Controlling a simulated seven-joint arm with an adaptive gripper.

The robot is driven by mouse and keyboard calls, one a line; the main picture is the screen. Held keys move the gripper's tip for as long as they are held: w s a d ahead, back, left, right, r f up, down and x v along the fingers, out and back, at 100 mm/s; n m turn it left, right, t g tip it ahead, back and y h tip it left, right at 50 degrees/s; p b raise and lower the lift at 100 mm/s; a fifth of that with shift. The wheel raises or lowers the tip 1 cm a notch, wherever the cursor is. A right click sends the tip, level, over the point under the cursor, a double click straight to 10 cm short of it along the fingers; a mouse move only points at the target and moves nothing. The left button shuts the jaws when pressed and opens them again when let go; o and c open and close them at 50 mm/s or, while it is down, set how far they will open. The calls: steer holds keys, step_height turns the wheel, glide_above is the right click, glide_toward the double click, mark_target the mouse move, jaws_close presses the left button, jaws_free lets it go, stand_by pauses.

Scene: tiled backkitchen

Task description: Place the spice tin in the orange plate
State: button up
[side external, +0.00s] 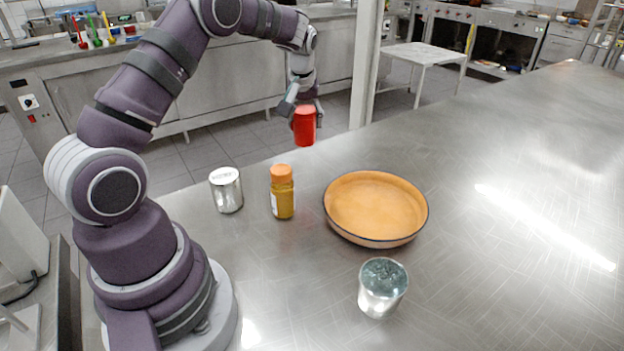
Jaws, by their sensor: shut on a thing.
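My gripper (303,102) is shut on a red cylindrical tin (304,128), which I take to be the spice tin. It holds the tin roughly upright in the air, near the far edge of the metal counter. The orange plate (375,206) is a round, shallow dish with a dark rim, lying on the counter to the right of the tin and nearer the camera. The plate looks empty. The tin is apart from the plate. The fingertips are small in this view and partly hidden.
A mustard-coloured jar (283,198) with an orange cap stands left of the plate. A silver can (226,190) stands farther left. The metal counter (510,190) is clear to the plate's right.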

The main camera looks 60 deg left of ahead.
steer(key=s+d+f+m+t+h, duration=0.1)
steer(key=s+d+m, duration=0.2)
steer(key=s+d, duration=0.55)
steer(key=s+d+f+m+h, duration=0.1)
steer(key=s+d+f+m, duration=0.15)
steer(key=d, duration=1.05)
glide_toward(397, 217)
steer(key=shift+w+a+f+m, duration=0.35)
steer(key=shift+a, duration=0.05)
steer(key=shift+w+f, duration=0.2)
steer(key=shift+w, duration=0.1)
steer(key=shift+f, duration=1.55)
steer(key=shift+f, duration=0.1)
steer(key=o, duration=1.2)
steer(key=shift+c, duration=0.2)
